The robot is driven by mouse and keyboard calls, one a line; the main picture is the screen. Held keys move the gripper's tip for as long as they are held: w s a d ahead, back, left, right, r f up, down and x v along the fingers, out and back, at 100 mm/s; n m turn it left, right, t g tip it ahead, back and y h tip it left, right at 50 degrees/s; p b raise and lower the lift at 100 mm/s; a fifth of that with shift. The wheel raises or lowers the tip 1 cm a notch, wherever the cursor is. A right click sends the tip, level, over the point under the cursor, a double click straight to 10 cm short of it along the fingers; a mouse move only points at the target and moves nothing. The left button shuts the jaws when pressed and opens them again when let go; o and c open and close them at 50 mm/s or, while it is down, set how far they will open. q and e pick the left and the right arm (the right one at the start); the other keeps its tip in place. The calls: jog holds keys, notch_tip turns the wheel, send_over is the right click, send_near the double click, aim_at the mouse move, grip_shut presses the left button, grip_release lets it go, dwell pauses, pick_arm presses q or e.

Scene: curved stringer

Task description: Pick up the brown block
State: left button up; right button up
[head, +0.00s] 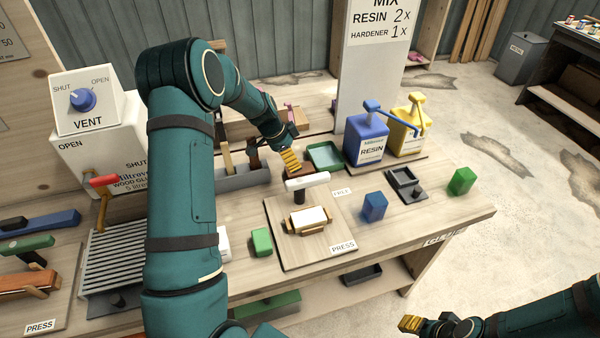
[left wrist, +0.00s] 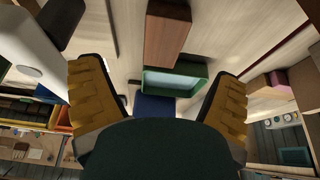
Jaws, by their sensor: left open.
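The brown block (left wrist: 167,36) shows in the left wrist view, ahead of my open fingers and beside the green tray (left wrist: 172,82). In the head view the brown block (head: 301,170) lies on the bench, partly hidden by my left gripper (head: 290,160), just left of the green tray (head: 325,155). In the left wrist view my left gripper (left wrist: 157,80) has its yellow fingers wide apart, with nothing held between them. My right gripper (head: 411,323) is at the lower right of the head view, away from the bench; its opening is unclear.
Blue resin (head: 367,140) and yellow hardener (head: 408,127) dispensers stand right of the tray. A grey rack (head: 240,178) is left of the gripper. The press board (head: 310,222) with a white-handled clamp is in front. Green and blue blocks sit around it.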

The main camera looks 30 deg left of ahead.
aim_at(301, 170)
pick_arm(q)
jog(key=x, duration=0.8)
jog(key=shift+w, duration=0.3)
jog(key=c, duration=1.3)
